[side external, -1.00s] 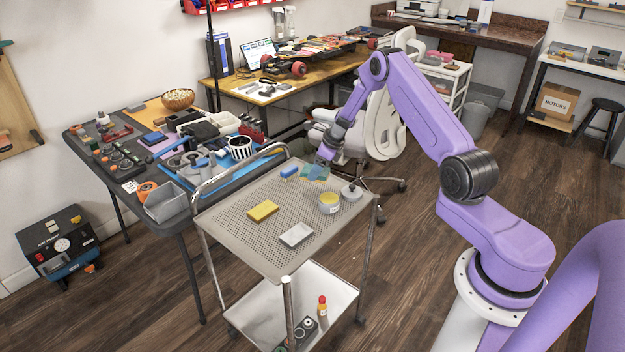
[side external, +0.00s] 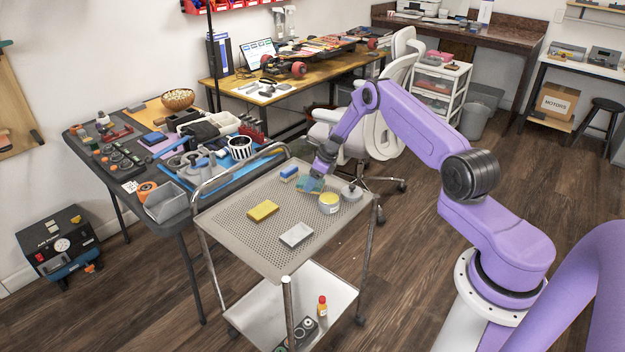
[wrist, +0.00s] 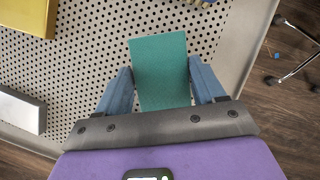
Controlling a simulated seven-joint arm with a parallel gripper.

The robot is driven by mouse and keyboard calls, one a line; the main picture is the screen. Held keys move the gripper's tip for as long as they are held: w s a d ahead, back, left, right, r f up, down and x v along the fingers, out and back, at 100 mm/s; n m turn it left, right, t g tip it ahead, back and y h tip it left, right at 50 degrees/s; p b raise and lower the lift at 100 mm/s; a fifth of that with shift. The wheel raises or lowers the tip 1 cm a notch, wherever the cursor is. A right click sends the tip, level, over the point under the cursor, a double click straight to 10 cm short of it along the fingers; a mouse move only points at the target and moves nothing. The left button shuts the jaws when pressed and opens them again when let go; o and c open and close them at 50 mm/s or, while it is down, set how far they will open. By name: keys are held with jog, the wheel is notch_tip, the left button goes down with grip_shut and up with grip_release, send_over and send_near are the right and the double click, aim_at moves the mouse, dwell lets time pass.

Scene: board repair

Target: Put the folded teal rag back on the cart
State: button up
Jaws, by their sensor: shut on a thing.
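The folded teal rag (side external: 308,185) is at the far part of the cart's perforated top (side external: 233,222). In the wrist view the rag (wrist: 160,70) is a flat teal rectangle between the two blue fingers of my gripper (wrist: 160,82). My gripper (side external: 316,176) points down over the cart and is shut on the rag. The rag is low over the tray or on it; I cannot tell whether it touches.
Around the rag on the cart are a blue block (side external: 289,172), a yellow-topped tin (side external: 329,203) and a grey lidded container (side external: 351,193). A yellow sponge-like block (side external: 263,211) and a white box (side external: 296,235) lie nearer. A cluttered workbench (side external: 95,185) stands left.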

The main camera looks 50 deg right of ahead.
jog(key=shift+f, duration=0.1)
jog(key=o, duration=1)
jog(key=shift+c, duration=0.2)
